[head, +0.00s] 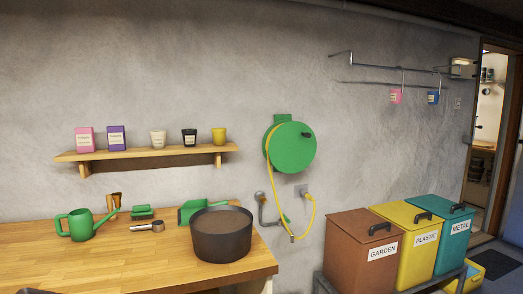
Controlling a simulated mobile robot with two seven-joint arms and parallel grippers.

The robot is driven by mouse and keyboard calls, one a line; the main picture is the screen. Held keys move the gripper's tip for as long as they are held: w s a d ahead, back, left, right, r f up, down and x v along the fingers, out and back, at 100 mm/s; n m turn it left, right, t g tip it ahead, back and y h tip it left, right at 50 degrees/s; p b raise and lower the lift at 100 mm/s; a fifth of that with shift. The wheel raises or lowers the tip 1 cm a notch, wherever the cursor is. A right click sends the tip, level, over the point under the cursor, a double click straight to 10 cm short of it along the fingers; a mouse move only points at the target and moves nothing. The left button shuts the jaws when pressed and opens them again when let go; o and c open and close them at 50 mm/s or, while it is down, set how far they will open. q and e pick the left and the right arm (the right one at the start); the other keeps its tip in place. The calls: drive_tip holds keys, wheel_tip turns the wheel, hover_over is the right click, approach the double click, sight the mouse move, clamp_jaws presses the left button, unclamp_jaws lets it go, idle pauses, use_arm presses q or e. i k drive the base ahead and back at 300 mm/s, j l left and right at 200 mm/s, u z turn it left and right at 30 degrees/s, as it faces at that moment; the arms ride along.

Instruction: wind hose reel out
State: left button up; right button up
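A green hose reel (291,148) is mounted on the grey concrete wall, right of the shelf. It has a round green disc with a dark crank knob (307,135) on its upper right. A yellow hose (272,185) hangs from the reel's left side in a loop. Neither of my grippers shows in the head view.
A wooden worktop (120,255) at the left holds a green watering can (82,224), a dark pot (221,234) and small tools. A shelf (150,154) hangs above. Bins labelled garden (355,257), plastic (413,258) and metal (453,246) stand right, before a doorway.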

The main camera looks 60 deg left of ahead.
sight(291, 146)
drive_tip(key=u, duration=1.75)
drive_tip(key=i+l, duration=0.35)
drive_tip(key=i+l+u, duration=0.1)
drive_tip(key=i+l, duration=0.55)
drive_tip(key=l, duration=0.2)
drive_tip(key=i+l+u, duration=0.15)
drive_tip(key=i+l, duration=0.5)
drive_tip(key=l, duration=0.2)
drive_tip(key=i+l+u, duration=0.1)
drive_tip(key=i+l, duration=0.5)
drive_tip(key=l, duration=0.35)
drive_tip(key=i+u, duration=0.05)
